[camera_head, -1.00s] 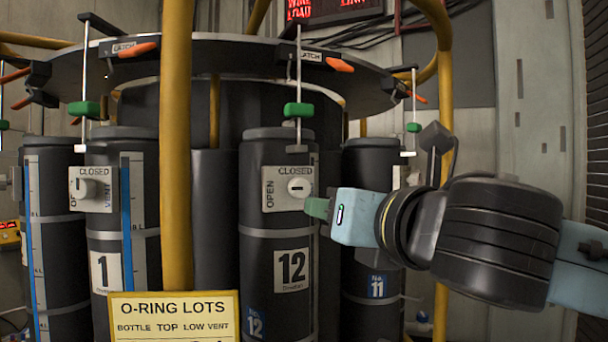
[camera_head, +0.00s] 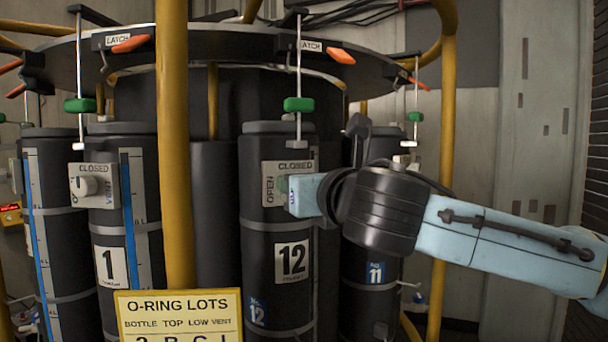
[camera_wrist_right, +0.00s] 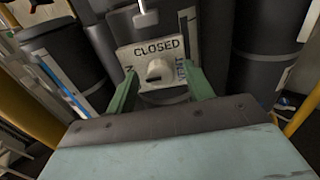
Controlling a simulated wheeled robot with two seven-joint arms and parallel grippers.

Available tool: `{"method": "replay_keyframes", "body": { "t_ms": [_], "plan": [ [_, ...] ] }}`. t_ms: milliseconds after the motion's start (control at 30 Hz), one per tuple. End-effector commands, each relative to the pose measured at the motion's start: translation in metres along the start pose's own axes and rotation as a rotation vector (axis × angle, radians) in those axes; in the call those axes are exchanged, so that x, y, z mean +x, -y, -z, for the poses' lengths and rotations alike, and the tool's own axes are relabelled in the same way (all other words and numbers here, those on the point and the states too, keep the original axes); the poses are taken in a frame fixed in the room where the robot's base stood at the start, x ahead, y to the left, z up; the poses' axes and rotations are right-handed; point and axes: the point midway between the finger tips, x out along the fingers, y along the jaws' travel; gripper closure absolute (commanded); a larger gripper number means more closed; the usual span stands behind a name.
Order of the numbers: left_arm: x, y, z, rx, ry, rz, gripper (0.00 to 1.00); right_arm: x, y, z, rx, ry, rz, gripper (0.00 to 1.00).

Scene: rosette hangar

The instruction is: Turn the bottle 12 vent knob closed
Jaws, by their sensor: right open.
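Bottle 12 (camera_head: 279,275) stands upright in the middle of the head view, a dark cylinder with a white "12" label. Its vent plate (camera_head: 286,170) reads CLOSED along the top and OPEN on the left side. In the head view my right gripper (camera_head: 285,189) covers the knob. In the right wrist view the round pale vent knob (camera_wrist_right: 157,71) sits on the plate below the word CLOSED. My right gripper (camera_wrist_right: 162,84) is open, with one green finger on each side of the knob. I cannot tell whether the fingers touch it. My left gripper is not in view.
Bottle 1 (camera_head: 124,260) with its own vent knob (camera_head: 90,186) stands left, and bottle 11 (camera_head: 371,302) stands right behind my arm. A yellow post (camera_head: 175,130) rises in front of the bottles. A yellow "O-RING LOTS" sign (camera_head: 179,315) stands low in front.

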Motion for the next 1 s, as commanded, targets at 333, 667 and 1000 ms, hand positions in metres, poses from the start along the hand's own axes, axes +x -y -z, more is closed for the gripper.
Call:
{"method": "replay_keyframes", "body": {
  "t_ms": [333,667,1000],
  "plan": [
    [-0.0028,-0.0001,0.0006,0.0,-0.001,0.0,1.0,0.0102,-0.0003,0.0004,-0.001,0.001,-0.001,0.48],
    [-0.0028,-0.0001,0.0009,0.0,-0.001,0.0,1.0,0.0099,-0.0002,0.0004,0.0,0.0,0.0,0.78],
    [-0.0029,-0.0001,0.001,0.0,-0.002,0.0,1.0,0.0099,-0.0001,0.0005,0.017,0.0,0.0,0.93]
  ]
}}
